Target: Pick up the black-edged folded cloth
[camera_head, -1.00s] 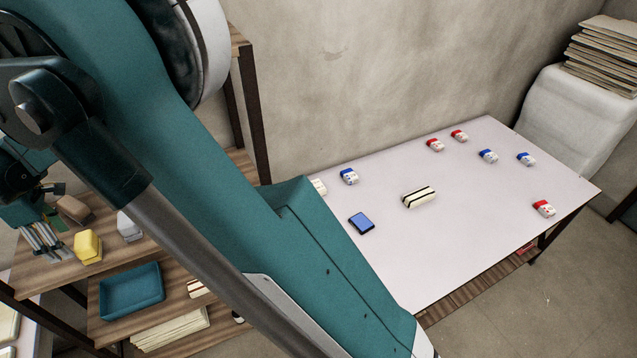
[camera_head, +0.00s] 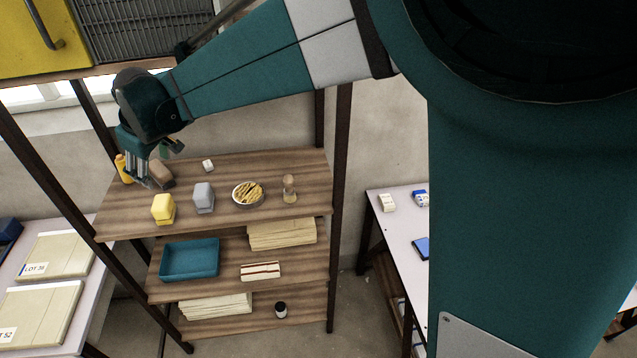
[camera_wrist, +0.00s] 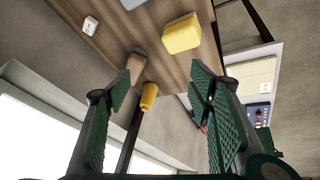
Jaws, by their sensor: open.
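The black-edged folded cloth, cream with black bands, does not show in either current view; my own arm covers much of the white table (camera_head: 400,263) in the head view. A different cream folded cloth (camera_head: 260,271) with a dark reddish stripe lies on the middle shelf. My gripper (camera_head: 138,180) hangs at the left end of the top shelf, beside a brown block (camera_head: 161,174). In the wrist view my gripper (camera_wrist: 160,90) has its green-padded fingers wide apart with nothing held between them.
The top shelf (camera_head: 115,217) holds a yellow block (camera_head: 163,208), a grey block (camera_head: 203,197), a bowl (camera_head: 247,194) and a yellow bottle (camera_head: 124,168). A teal tray (camera_head: 190,260) and cream stacks (camera_head: 282,234) sit below. Dark posts (camera_head: 338,190) frame the shelves.

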